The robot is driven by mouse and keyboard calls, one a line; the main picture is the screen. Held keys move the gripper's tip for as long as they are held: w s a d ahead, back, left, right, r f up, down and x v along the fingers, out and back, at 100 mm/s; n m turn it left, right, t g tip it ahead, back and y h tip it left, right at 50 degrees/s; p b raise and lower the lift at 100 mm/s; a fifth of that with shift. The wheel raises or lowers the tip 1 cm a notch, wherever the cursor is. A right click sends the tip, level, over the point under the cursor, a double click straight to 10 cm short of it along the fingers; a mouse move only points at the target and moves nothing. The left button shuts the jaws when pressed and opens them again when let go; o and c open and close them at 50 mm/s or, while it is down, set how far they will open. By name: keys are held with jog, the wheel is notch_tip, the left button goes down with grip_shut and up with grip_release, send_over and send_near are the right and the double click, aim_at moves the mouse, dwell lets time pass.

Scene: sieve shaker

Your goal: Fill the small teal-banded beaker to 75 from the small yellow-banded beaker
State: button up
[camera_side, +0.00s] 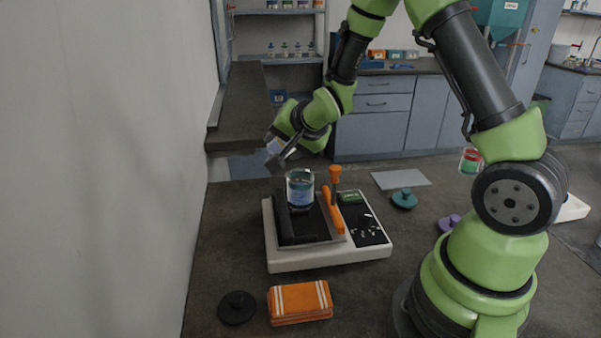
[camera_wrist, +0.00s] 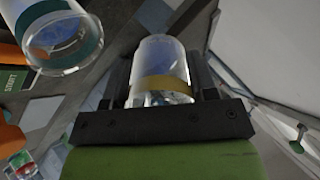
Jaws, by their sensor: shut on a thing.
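The small teal-banded beaker (camera_side: 300,189) stands upright on the shaker platform, between a black clamp block and an orange bar, with something bluish inside. It also shows at the upper left of the wrist view (camera_wrist: 62,40), open rim facing me. My gripper (camera_side: 277,161) is shut on the small yellow-banded beaker (camera_wrist: 162,66), which is clear glass with a yellow band. In the side view my gripper is above and left of the teal-banded beaker, and the held beaker looks tilted and partly hidden. I cannot read the liquid level in either beaker.
The white shaker (camera_side: 330,256) has an orange-knobbed lever (camera_side: 335,175) close to the teal-banded beaker. A teal lid (camera_side: 404,198), purple lid (camera_side: 449,222) and red-banded beaker (camera_side: 470,161) are right. A wall is left.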

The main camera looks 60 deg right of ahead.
aim_at(277, 146)
jog(key=shift+g, duration=0.3)
jog(key=shift+w+r+g, duration=0.2)
jog(key=shift+r+g, duration=0.15)
jog(key=shift+g, duration=0.35)
jog(key=shift+w+d+f+g+y, duration=0.2)
jog(key=shift+w+f+g, duration=0.15)
jog(key=shift+f, duration=0.25)
jog(key=shift+w+d+f+g+y, duration=0.1)
jog(key=shift+w+f+g+y, duration=0.15)
jog(key=shift+f+g, duration=0.25)
jog(key=shift+w+d+f+g, duration=0.1)
jog(key=shift+w+f+g, duration=0.15)
jog(key=shift+w+g, duration=0.35)
jog(key=shift+w+f+g+y, duration=0.1)
jog(key=shift+f+g+y, duration=0.15)
jog(key=shift+f+g, duration=0.1)
jog(key=shift+w+d+f+g+y, duration=0.15)
jog(key=shift+w+f+g, duration=0.2)
jog(key=shift+f+g, duration=0.35)
jog(key=shift+w+d+f+g+y, duration=0.15)
jog(key=shift+w+f+g, duration=0.25)
jog(key=shift+f, duration=0.55)
jog(key=shift+w+d+f+g+y, duration=0.1)
jog(key=shift+w+f+g+y, duration=0.15)
jog(key=shift+f+g, duration=0.45)
jog(key=shift+f, duration=0.15)
